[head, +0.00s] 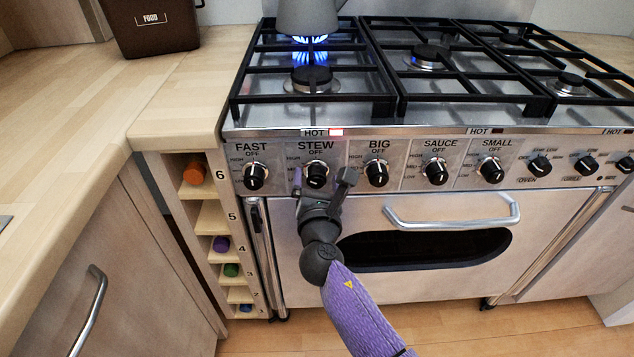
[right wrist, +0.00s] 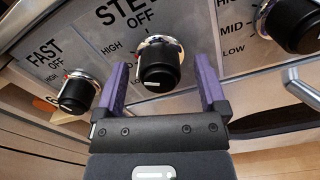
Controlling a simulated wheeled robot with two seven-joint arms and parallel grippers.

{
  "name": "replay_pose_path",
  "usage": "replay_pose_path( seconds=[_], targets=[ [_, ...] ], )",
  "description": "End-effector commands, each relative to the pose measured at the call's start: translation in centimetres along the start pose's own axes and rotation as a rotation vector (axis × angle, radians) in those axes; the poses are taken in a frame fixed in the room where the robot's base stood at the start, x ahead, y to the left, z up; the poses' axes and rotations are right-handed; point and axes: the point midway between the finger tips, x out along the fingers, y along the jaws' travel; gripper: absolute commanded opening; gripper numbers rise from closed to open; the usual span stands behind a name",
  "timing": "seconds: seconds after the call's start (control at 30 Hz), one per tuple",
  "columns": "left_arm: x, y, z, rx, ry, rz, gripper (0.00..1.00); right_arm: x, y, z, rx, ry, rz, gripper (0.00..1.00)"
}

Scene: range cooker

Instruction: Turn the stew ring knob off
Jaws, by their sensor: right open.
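The stew ring knob (head: 316,174) is a black dial with a silver collar under the label STEW on the cooker's front panel. In the right wrist view the knob (right wrist: 158,65) sits between the two purple fingers of my right gripper (right wrist: 165,85). The fingers are open, one on each side, with a gap to the knob. In the head view my right gripper (head: 322,182) reaches up to the panel from below. A blue flame (head: 310,55) burns at the back left under a grey pot (head: 307,18). A red HOT light (head: 336,132) is lit above STEW. My left gripper is not in view.
The FAST knob (head: 255,176) is close on the left and the BIG knob (head: 376,173) close on the right. An oven door handle (head: 452,212) juts out lower right. A wooden counter (head: 75,110) with a dark food bin (head: 150,25) stands at left.

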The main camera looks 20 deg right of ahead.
Motion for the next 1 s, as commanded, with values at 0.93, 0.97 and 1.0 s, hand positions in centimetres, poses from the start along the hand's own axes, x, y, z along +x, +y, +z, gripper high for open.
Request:
replay_pose_path(
  seconds=[0.93,0.97,1.0],
  targets=[
    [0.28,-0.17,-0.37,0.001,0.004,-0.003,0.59,-0.06,-0.06,-0.11,0.1,0.001,0.0,0.0],
    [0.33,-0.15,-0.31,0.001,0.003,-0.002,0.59,-0.06,-0.07,-0.12,0.12,0.001,0.0,0.0],
    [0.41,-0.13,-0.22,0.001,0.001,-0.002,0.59,-0.06,-0.08,-0.15,0.148,0.002,0.0,0.0]
  ],
)
